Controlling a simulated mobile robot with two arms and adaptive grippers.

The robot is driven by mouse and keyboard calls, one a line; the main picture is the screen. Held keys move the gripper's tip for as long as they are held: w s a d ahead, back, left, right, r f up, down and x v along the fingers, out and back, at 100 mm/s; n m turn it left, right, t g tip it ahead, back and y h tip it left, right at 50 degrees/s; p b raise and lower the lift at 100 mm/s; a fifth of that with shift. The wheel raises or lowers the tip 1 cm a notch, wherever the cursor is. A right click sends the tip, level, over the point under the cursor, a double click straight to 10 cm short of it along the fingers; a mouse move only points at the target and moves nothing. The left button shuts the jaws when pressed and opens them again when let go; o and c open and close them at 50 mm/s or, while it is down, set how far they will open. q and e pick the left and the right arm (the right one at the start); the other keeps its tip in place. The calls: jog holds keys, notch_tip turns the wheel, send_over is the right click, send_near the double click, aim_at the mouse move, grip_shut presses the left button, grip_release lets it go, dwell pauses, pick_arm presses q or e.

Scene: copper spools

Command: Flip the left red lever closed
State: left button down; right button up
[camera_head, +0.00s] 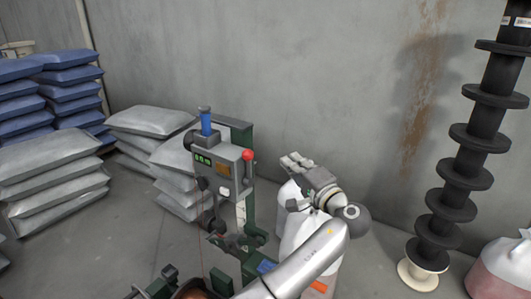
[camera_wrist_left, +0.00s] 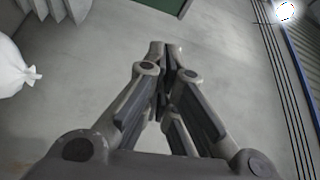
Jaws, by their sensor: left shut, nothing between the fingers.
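A grey machine (camera_head: 222,172) on a green stand has a red ball-topped lever (camera_head: 247,155) at its upper right side. It is the only red lever I can make out; whether it is open or closed I cannot tell. My left gripper (camera_head: 291,160) is in the air to the right of the red ball, apart from it, with its fingers pointing up and left. In the left wrist view its fingertips (camera_wrist_left: 165,47) are together and hold nothing. The lever does not show in that view. My right gripper is not in view.
A white sack (camera_head: 297,235) stands behind my left arm. Grey sacks (camera_head: 50,160) and blue sacks (camera_head: 75,75) are stacked at the left. A tall column of black spools (camera_head: 465,137) stands at the right.

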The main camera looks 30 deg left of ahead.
aim_at(248, 169)
pick_arm(q)
jog(key=f+p+x, duration=0.1)
jog(key=p+x, duration=0.2)
jog(key=x, duration=0.7)
jog(key=s, duration=0.2)
jog(key=s+a+p, duration=0.1)
jog(key=shift+s+a+r, duration=0.1)
jog(key=shift+s+r, duration=0.05)
jog(key=shift+s, duration=0.25)
